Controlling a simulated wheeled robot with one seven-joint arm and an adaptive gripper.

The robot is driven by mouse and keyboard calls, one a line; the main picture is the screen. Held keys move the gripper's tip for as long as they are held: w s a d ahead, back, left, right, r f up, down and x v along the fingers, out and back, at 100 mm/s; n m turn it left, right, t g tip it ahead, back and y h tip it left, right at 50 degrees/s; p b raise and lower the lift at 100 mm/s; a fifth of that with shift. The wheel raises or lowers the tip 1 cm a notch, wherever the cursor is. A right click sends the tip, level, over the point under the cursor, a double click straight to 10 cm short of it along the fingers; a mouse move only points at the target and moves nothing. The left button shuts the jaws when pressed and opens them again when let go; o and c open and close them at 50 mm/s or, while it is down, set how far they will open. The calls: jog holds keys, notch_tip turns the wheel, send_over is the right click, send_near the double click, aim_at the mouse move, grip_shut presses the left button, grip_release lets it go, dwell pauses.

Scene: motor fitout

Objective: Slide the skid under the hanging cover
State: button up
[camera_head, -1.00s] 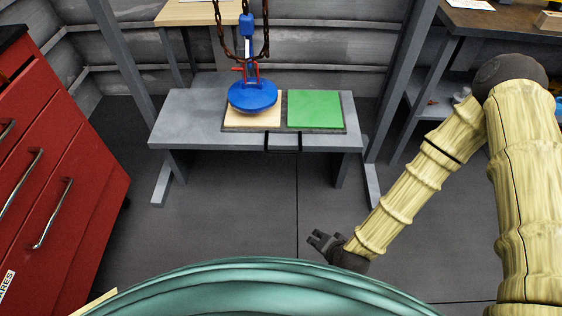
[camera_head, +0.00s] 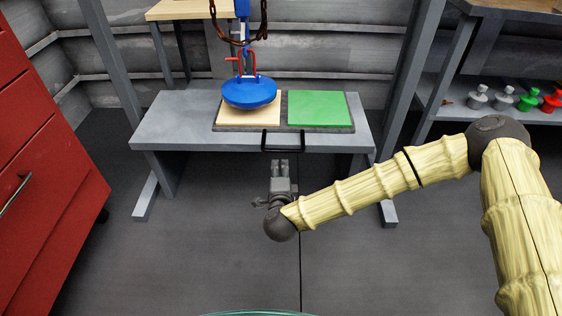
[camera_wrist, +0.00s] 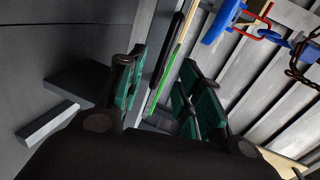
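The skid (camera_head: 250,128) is a dark flat board on the grey bench, with a tan pad on its left, a green pad (camera_head: 318,109) on its right and a black handle (camera_head: 283,141) at its front edge. The blue round cover (camera_head: 249,93) hangs from a hoist over the tan pad; any gap beneath it is hard to judge. The cover also shows in the wrist view (camera_wrist: 221,20). My gripper (camera_head: 280,163) is in front of the bench, just short of the handle, open and empty. In the wrist view its fingers (camera_wrist: 163,62) are apart, with the skid's green edge between them.
The grey bench (camera_head: 170,125) stands between two grey uprights. Rusty chains (camera_head: 263,20) hang above it. A red drawer cabinet (camera_head: 50,170) is at the left. A shelf at the right holds several small knobbed pieces (camera_head: 503,97). The floor before the bench is clear.

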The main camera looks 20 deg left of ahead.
aim_at(281, 152)
jog(key=shift+m+t, duration=0.3)
jog(key=shift+m, duration=0.1)
jog(key=shift+r+b+x, duration=0.15)
jog(key=shift+b+x, duration=1)
jog(key=shift+x, duration=1.8)
jog(key=shift+r+b+x, duration=0.15)
jog(key=shift+b+x, duration=0.95)
jog(key=shift+x, duration=1.85)
jog(key=shift+d, duration=0.1)
grip_shut()
